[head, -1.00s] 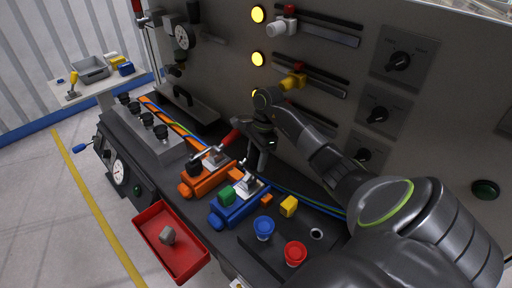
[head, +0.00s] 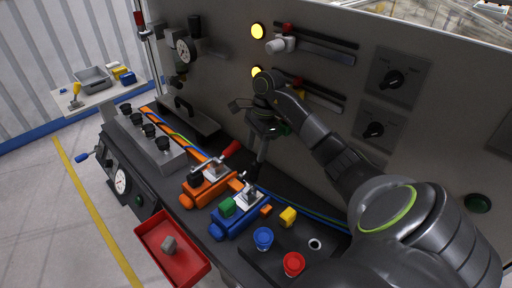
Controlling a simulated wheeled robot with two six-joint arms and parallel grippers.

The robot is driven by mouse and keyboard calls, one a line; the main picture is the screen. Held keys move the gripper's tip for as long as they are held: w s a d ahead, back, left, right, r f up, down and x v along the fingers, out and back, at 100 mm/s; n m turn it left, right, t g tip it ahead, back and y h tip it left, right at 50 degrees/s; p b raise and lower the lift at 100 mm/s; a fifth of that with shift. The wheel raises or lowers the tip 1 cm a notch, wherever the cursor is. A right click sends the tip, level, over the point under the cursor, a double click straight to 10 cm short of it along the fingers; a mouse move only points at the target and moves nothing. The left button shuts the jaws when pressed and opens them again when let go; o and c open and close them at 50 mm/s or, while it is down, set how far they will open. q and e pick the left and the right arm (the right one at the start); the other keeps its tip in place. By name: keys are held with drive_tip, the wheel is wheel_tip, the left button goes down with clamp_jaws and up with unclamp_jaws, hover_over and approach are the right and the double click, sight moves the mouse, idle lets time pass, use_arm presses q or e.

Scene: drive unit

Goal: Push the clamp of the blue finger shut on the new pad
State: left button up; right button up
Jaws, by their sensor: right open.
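The blue finger (head: 232,222) is a blue block on the dark bench, front of middle. The green pad (head: 227,207) sits on its left part. Its clamp (head: 248,198) is a silver metal piece behind the pad; whether it is fully down on the pad I cannot tell. My right gripper (head: 258,163) is open and empty, pointing down above and behind the clamp. Its fingers look dark against the dark bench, so any contact with the clamp is unclear. My left gripper is not in view.
The orange finger (head: 207,187) with a red-handled lever (head: 231,149) stands close left. A red tray (head: 196,267) holds a grey block (head: 169,244). The upright panel (head: 225,70) rises behind.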

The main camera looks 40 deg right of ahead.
sight(253, 175)
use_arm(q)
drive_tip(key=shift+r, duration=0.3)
use_arm(e)
drive_tip(key=shift+r, duration=0.25)
